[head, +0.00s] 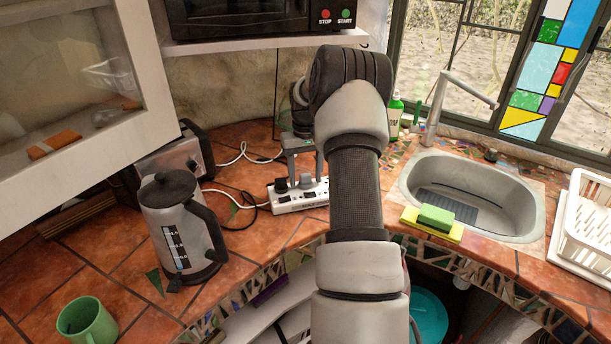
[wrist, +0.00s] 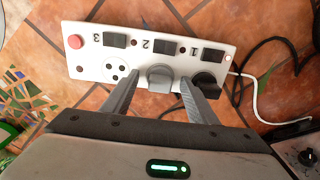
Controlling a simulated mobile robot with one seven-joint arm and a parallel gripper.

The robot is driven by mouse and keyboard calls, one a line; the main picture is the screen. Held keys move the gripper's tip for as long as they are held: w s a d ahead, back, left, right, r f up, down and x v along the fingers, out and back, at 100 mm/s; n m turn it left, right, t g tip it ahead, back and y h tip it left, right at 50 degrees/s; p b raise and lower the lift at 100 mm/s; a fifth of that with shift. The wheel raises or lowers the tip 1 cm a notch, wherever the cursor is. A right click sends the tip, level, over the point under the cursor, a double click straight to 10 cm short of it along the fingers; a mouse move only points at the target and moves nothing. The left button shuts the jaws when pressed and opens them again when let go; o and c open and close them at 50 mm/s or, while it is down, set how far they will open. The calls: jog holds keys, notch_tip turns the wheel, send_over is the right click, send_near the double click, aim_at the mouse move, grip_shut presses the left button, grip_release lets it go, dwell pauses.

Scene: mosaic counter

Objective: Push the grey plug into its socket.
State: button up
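The grey plug (wrist: 160,78) is at socket 2 of a white power strip (wrist: 84,72); I cannot tell how deep it sits. In the head view the strip (head: 316,197) lies on the tiled counter, with the grey plug (head: 306,181) partly hidden by my gripper. My gripper (wrist: 160,84) is open, one finger on each side of the grey plug, with a visible gap on both sides. In the head view my gripper (head: 303,172) points down over the strip.
A black plug (wrist: 207,82) occupies socket 1, right beside my right finger. A kettle (head: 180,225) and toaster (head: 180,165) stand left; a sink (head: 470,190) and sponge (head: 436,219) are right. Cables (head: 240,200) lie nearby.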

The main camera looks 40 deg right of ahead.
aim_at(305, 175)
notch_tip(305, 175, up, 17)
jog(key=shift+r+p, duration=0.2)
jog(key=shift+p, duration=0.15)
dwell(0.3)
jog(key=shift+a, duration=0.1)
